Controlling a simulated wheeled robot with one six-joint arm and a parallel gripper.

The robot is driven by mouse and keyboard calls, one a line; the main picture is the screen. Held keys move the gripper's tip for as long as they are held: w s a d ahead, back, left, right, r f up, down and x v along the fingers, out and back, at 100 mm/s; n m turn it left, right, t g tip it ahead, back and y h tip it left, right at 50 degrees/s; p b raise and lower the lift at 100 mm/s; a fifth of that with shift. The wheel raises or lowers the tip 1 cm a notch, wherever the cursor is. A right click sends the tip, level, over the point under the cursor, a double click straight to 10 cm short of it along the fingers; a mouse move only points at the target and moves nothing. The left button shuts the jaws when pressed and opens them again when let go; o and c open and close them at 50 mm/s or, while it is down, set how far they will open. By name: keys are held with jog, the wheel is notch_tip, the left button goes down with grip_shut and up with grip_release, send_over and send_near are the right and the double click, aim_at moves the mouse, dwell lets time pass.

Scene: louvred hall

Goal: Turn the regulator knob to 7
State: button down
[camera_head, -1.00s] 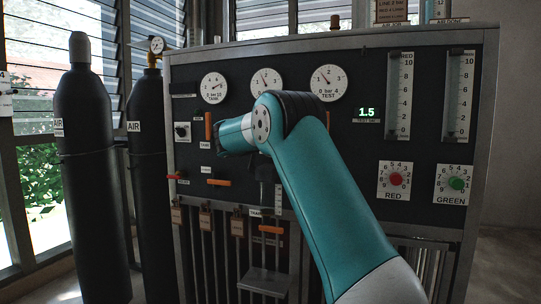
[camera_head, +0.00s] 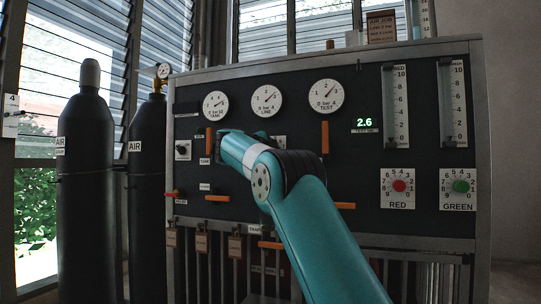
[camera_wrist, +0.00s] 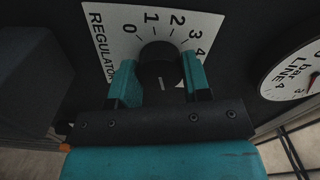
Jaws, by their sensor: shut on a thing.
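The regulator knob (camera_wrist: 160,58) is dark and round, in front of a white plate (camera_wrist: 110,20) marked REGULATOR in the wrist view. Numerals 0 to 4 show on the plate; the higher ones are hidden. A short white mark shows on the knob, but I cannot tell which numeral it points to. My gripper (camera_wrist: 158,78) is shut on the knob, with a teal finger on each side. In the head view my arm hides the knob. The green readout (camera_head: 365,123) shows 2.6.
The dark panel carries the TANK gauge (camera_head: 215,105), LINE gauge (camera_head: 266,100) and TEST gauge (camera_head: 326,96). Orange handles, including one (camera_head: 325,137), stick out near my arm. The RED knob (camera_head: 399,186) and GREEN knob (camera_head: 461,186) are at right. Black cylinders (camera_head: 86,190) stand at left.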

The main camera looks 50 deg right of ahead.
jog(key=shift+c, duration=2.4)
grip_release()
jog(key=b+v, duration=0.4)
jog(key=v, duration=0.3)
